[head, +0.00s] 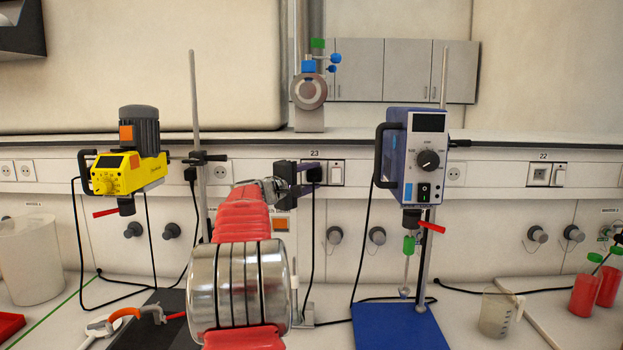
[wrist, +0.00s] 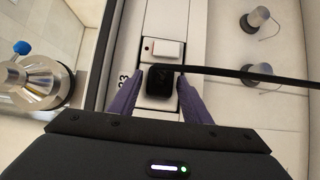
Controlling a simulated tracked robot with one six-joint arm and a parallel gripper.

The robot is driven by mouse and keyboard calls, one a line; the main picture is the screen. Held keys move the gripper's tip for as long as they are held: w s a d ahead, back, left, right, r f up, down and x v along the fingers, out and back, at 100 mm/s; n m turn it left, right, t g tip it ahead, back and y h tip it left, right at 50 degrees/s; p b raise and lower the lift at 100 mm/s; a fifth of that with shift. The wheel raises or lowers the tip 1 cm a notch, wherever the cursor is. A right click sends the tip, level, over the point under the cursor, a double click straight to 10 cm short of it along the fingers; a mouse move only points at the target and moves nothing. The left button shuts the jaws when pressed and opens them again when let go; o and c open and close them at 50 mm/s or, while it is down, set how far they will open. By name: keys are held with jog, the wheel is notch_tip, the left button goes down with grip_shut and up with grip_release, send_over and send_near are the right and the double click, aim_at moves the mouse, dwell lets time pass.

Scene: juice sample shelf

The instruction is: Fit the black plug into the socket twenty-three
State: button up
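The black plug (wrist: 161,88) is between the two purple fingers of my gripper (wrist: 162,80), which appear to touch it from both sides. It also shows in the head view (head: 313,174), in front of the socket under the label 23. The socket's white plate (wrist: 160,103) shows around the plug in the wrist view, but its opening is hidden. I cannot tell how deep the plug sits in it. My gripper (head: 312,174) reaches the wall panel in the head view. The plug's black cable (wrist: 250,76) hangs down from it.
A white switch (head: 336,174) is right of the socket. The yellow stirrer (head: 128,175) stands left and the blue stirrer (head: 410,160) right. Grey knobs (head: 334,235) stick out below the panel. Socket 22 (head: 540,174) is farther right.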

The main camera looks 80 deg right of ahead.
jog(key=shift+o, duration=0.7)
jog(key=shift+a, duration=0.1)
jog(key=v, duration=1.3)
jog(key=shift+a, duration=0.35)
jog(key=shift+w+f, duration=0.1)
jog(key=shift+w, duration=0.05)
